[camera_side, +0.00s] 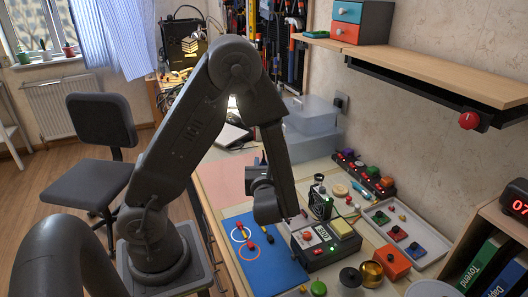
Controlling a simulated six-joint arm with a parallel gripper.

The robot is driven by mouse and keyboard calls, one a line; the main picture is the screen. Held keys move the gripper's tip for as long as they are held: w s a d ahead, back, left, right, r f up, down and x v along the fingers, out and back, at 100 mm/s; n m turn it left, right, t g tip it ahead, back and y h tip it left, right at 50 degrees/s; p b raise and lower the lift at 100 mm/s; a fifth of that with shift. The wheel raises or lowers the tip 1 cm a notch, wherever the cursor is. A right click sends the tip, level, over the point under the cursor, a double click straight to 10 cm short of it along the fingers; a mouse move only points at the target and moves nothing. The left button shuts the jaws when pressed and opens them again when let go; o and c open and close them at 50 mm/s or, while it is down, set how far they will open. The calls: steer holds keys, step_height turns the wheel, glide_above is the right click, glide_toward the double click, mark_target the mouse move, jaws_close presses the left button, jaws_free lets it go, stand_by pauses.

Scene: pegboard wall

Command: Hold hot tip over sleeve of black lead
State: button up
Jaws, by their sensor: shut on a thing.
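My gripper (289,217) is small in this view and mostly hidden behind my own arm, low over the right edge of the blue mat (268,272). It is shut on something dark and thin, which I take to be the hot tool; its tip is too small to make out. A short dark piece (269,238) right of the rings may be the black lead. Its sleeve cannot be made out, nor whether the tip is over it.
A black control box (327,248) with a red button and yellow block stands right of the mat. A grey tray (405,238) with coloured parts, an orange block (392,262) and a brass pot (371,273) stand further right. A wooden shelf (440,70) overhangs the bench.

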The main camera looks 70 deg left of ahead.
step_height(320, 180, down, 7)
steer(key=shift+f, duration=0.15)
stand_by(0.6)
stand_by(4.9)
steer(key=shift+r, duration=2.5)
